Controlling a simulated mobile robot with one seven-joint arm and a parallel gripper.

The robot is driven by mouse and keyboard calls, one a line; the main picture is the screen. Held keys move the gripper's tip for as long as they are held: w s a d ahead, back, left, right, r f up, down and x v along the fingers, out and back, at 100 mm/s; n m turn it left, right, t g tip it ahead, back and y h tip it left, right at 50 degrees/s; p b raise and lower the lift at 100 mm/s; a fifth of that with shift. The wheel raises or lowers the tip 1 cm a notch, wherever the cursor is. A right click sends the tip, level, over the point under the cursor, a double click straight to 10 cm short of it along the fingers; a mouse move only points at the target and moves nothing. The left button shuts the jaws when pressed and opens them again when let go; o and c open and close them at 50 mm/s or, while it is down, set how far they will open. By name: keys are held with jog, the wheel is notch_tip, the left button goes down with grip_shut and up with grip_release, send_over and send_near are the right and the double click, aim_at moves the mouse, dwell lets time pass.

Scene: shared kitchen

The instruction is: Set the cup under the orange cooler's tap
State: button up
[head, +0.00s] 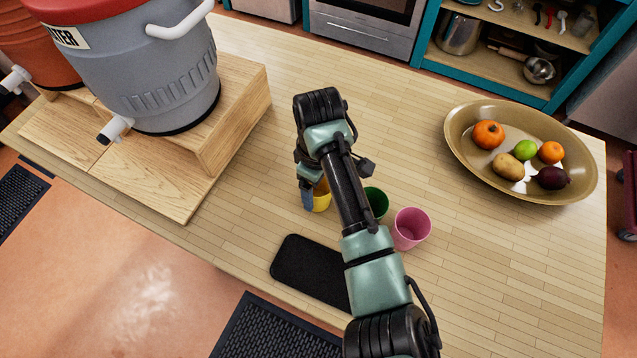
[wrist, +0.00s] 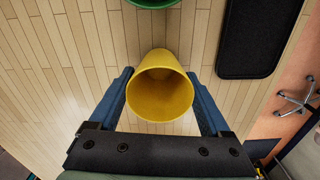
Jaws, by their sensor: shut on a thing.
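The yellow cup (head: 322,199) is upright on or just above the wooden counter; I cannot tell which. My gripper (head: 309,197) is shut on it, with a blue finger on each side. In the wrist view the yellow cup (wrist: 160,95) sits between the fingertips, its open mouth facing the camera, empty. The orange cooler (head: 30,48) is at the far left edge, partly cut off and partly behind a grey cooler. Its white tap (head: 15,80) points left and down. My gripper is well to the right of it.
The grey cooler (head: 160,70) with a red lid and white tap (head: 113,129) stands on a wooden riser (head: 235,125). Close to my gripper are a green cup (head: 377,203), a pink cup (head: 411,228) and a black mat (head: 308,270). A fruit bowl (head: 465,160) is at right.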

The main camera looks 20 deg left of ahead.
jog(key=o, duration=1.2)
jog(key=shift+c, duration=0.2)
jog(key=shift+f+b, duration=0.15)
jog(key=shift+b, duration=0.3)
